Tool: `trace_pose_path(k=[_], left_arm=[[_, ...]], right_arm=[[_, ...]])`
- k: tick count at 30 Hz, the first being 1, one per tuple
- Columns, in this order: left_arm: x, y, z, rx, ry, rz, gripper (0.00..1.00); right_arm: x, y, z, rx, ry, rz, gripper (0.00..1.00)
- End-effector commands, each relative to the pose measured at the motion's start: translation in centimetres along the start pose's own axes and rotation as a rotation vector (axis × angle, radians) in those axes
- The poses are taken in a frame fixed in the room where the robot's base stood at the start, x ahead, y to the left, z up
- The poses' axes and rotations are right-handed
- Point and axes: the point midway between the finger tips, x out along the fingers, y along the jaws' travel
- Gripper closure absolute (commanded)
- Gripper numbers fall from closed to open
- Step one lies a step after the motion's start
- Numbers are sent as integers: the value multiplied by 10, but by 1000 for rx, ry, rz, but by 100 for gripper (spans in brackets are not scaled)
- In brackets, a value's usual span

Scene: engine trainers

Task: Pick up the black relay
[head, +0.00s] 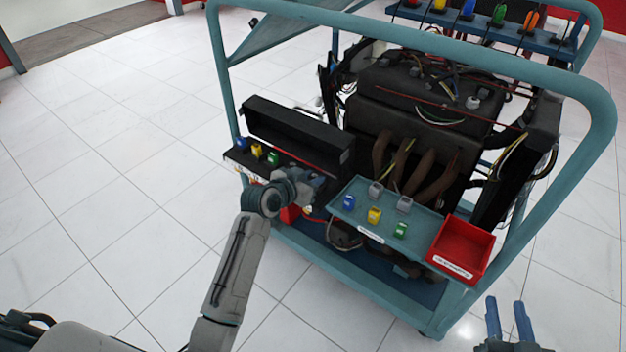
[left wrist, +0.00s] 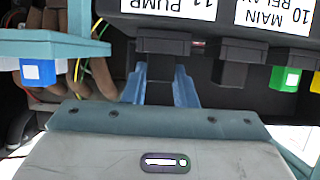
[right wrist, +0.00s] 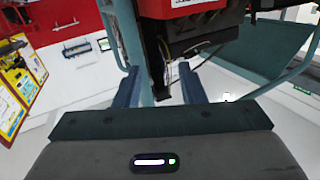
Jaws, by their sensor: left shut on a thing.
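The black relay (left wrist: 158,68) is between the fingers of my left gripper (left wrist: 160,88) in the left wrist view, under the label reading 11 PUMP. It is close against the black relay box (left wrist: 275,50); I cannot tell whether it is still seated. In the head view my left gripper (head: 314,182) is at the right end of the box's front row, and the relay is hard to make out there. My right gripper (head: 509,318) is open and empty, low at the right, away from the relay; its spread fingers also show in the right wrist view (right wrist: 160,90).
Another black block (left wrist: 232,66) sits beside the held relay. Blue, yellow and green (head: 273,158) relays line the box front, below its raised lid (head: 298,135). A teal tray (head: 375,238) with several relays and a red bin (head: 460,243) stand to the right.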

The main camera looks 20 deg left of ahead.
Motion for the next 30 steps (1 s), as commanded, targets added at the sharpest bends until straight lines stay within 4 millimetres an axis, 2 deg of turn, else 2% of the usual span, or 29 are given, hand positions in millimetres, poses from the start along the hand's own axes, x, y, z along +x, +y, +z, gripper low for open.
trace_pose_path(k=[5,14,21,25,30], left_arm=[[-3,0,-7,1,2,-1,97],[-17,0,-43,2,4,0,97],[-32,0,-77,1,2,0,97],[-36,0,-88,1,2,0,97],[-38,0,-93,1,1,0,97]], right_arm=[[0,0,2,4,-22,-1,64],[-25,-4,53,40,-294,-2,64],[-56,-10,93,73,-533,-10,64],[-68,-12,105,84,-611,-13,64],[-75,-13,112,89,-651,-16,64]])
